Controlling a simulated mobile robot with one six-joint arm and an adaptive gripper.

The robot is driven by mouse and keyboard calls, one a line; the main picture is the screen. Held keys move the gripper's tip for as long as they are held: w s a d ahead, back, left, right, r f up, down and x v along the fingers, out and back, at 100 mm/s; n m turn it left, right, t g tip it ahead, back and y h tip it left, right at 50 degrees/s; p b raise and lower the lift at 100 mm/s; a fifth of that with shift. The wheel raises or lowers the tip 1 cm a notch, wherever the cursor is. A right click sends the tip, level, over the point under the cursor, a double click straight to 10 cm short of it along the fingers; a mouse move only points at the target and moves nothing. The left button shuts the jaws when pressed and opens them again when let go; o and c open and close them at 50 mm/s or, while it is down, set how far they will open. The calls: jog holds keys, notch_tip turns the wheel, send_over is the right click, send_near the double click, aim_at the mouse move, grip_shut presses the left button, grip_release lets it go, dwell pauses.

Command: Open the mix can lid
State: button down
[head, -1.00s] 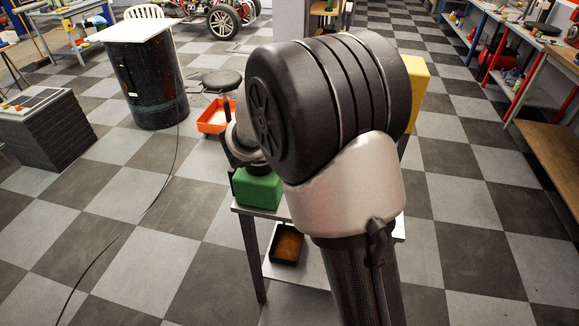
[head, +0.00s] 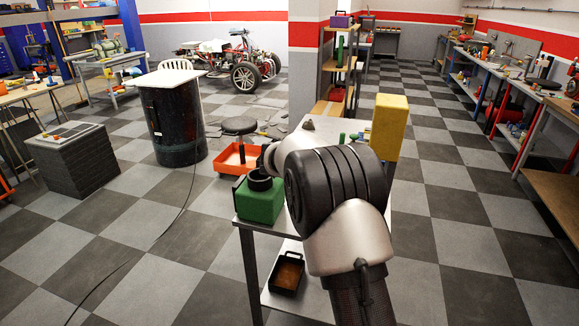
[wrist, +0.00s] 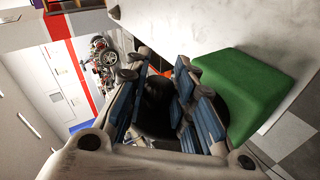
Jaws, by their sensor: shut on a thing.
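The green can (head: 260,203) stands on the near left corner of a grey table. A dark round part sits over its top in the head view; I cannot tell there whether it is lid or gripper. In the wrist view the green can (wrist: 247,92) is right of my gripper (wrist: 161,68). The gripper's blue-padded fingers are closed around a black round piece (wrist: 156,98), which looks like the can's lid. The fingers hide part of it, and I cannot tell whether it is still seated on the can. My arm hides most of the gripper in the head view.
A tall yellow container (head: 389,127) stands at the table's back right. A black tray (head: 287,273) is on the lower shelf. An orange tray (head: 236,160) and a black drum (head: 175,125) stand beyond the table. The checkered floor to the left is mostly open.

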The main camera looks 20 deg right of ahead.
jog(key=c, duration=1.3)
grip_release()
jog(key=shift+r, duration=0.1)
jog(key=shift+v, duration=5.95)
